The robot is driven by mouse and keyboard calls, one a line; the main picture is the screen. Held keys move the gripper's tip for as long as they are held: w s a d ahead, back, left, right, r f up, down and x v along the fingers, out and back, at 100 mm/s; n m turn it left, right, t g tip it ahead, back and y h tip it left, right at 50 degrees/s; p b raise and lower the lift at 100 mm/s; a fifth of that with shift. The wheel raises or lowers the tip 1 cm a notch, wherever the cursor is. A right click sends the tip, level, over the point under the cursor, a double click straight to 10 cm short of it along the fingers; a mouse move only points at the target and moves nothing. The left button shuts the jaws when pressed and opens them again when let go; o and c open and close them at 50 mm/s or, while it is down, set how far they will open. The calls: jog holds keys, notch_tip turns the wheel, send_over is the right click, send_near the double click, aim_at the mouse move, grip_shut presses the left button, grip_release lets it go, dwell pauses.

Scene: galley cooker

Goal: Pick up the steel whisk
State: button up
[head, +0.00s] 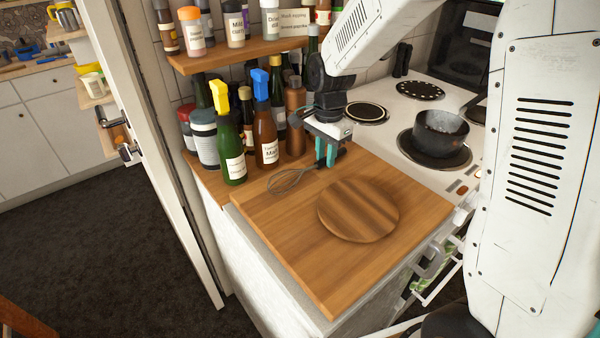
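The steel whisk (289,180) lies on the wooden worktop near its back edge. Its wire loops point to the left and its dark handle points to the right, toward the cooker. My gripper (326,164) points down at the whisk's handle, with its two teal fingertips low beside the handle. A narrow gap shows between the fingers. The fingers hide part of the handle, and I cannot tell whether they touch or grip it.
A round wooden board (358,210) lies just in front of the whisk. A green bottle (232,150) and a brown bottle (266,140) stand behind it to the left. A dark pot (440,132) sits on the cooker at the right. The worktop's front is clear.

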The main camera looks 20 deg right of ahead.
grip_shut()
jog(key=shift+r, duration=0.1)
